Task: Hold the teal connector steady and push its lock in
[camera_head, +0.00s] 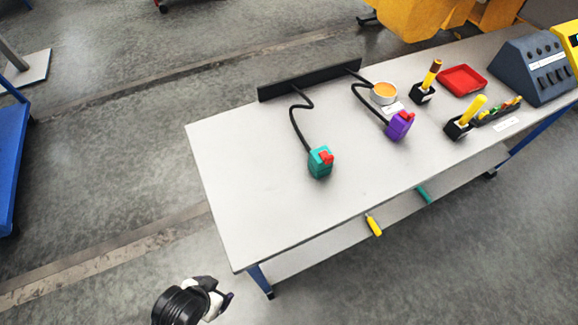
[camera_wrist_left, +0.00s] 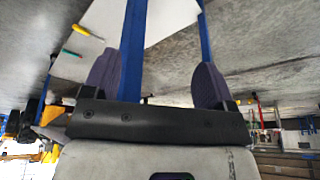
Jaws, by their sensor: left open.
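The teal connector (camera_head: 319,164) stands on the white table, with a red lock (camera_head: 326,156) at its top. A black cable (camera_head: 296,122) runs from it to the dark bar at the table's back edge. My left gripper (camera_head: 226,298) is off the table, in front of its near left corner and well apart from the connector. In the left wrist view the two purple-grey fingers of my left gripper (camera_wrist_left: 162,82) are spread apart with nothing held between them. The connector does not show in the left wrist view. My right gripper is not in view.
A purple connector (camera_head: 399,125) with a red lock stands right of the teal one. The table's (camera_head: 235,190) left part is clear.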

